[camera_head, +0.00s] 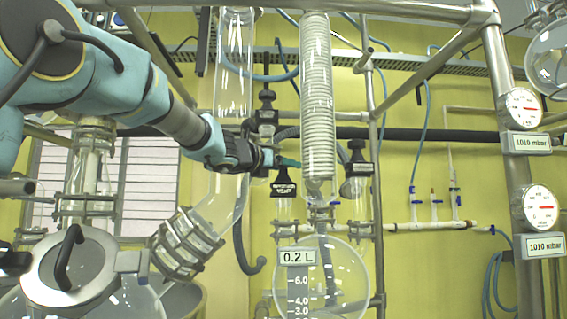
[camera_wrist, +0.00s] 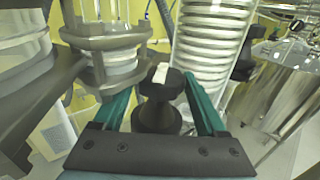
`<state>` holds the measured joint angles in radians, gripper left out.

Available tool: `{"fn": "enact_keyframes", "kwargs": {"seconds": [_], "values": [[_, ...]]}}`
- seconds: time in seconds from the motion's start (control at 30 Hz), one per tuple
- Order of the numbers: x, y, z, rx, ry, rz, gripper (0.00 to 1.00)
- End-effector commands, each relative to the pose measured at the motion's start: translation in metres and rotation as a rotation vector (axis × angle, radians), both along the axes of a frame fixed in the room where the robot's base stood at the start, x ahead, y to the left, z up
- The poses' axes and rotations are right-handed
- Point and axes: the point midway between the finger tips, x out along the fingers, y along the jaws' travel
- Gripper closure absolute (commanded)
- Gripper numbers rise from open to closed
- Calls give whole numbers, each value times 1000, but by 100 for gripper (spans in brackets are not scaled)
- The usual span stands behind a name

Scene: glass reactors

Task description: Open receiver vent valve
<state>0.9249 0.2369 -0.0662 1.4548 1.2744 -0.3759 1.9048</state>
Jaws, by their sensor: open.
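A black spool-shaped valve knob (camera_wrist: 160,104) with a white mark on top stands between the two teal fingers of my gripper (camera_wrist: 162,98) in the wrist view. The fingers are apart, one on each side of the knob; I cannot tell whether either touches it. In the head view my gripper (camera_head: 284,162) reaches in from the left, just above a black knob (camera_head: 284,189) with small unreadable lettering. That knob sits on a glass neck above the round receiver flask (camera_head: 345,270), which bears a 0.2 L label.
A glass coil condenser (camera_head: 318,95) stands close right of my gripper. Other black knobs are at upper left (camera_head: 266,116) and right (camera_head: 357,163). A slanted glass tube (camera_head: 222,205) lies below my arm. Metal frame bars (camera_head: 425,70) and two gauges (camera_head: 522,107) are at the right.

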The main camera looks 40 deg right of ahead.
Motion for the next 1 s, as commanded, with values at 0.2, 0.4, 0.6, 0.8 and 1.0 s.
{"fn": "enact_keyframes", "kwargs": {"seconds": [0.2, 0.4, 0.6, 0.8, 1.0], "values": [[0, -1, 0, 0, 0, 0, 26], [0, -1, 0, 0, 0, 0, 42], [0, -1, 0, 0, 0, 0, 64], [0, -1, 0, 0, 0, 0, 86], [0, -1, -1, 0, 0, 1, 94]]}}
